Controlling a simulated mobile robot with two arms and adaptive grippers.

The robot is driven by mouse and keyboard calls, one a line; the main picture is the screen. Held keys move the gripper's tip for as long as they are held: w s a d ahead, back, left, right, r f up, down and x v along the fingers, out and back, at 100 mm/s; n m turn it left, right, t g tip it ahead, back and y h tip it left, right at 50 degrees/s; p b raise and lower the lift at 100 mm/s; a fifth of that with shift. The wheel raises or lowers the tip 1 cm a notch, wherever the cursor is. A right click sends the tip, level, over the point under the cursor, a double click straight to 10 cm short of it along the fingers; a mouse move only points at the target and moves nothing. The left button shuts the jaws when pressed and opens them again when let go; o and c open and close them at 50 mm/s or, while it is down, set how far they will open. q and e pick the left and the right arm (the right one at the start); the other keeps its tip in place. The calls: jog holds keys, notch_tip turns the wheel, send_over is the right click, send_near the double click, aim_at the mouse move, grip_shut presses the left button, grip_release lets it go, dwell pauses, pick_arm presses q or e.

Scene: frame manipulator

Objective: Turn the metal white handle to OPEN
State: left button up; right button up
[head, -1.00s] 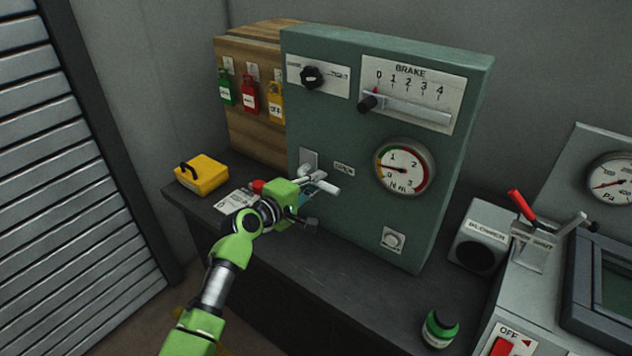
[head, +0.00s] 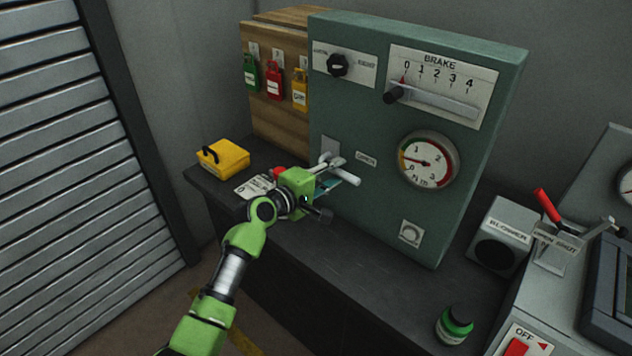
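The white metal handle (head: 347,177) is mounted low on the left of the green panel (head: 385,195). Its bar points to the lower right, below a small label (head: 366,159) whose word I cannot read clearly. My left gripper (head: 325,192) is at the handle's left, close to the bar. Its fingers look spread, with a dark fingertip below the bar. The gripper hides part of the handle's lower left, and I cannot tell whether it touches the bar. My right gripper is not in view.
The panel also bears a dial gauge (head: 429,160), a brake slider (head: 394,95) and a black knob (head: 337,66). A green-capped jar (head: 455,324) stands at front right.

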pick_arm(q)
jog(key=v, duration=1)
jog(key=shift+s, duration=0.2)
jog(key=shift+a+r, duration=0.1)
jog(key=shift+a, duration=0.05)
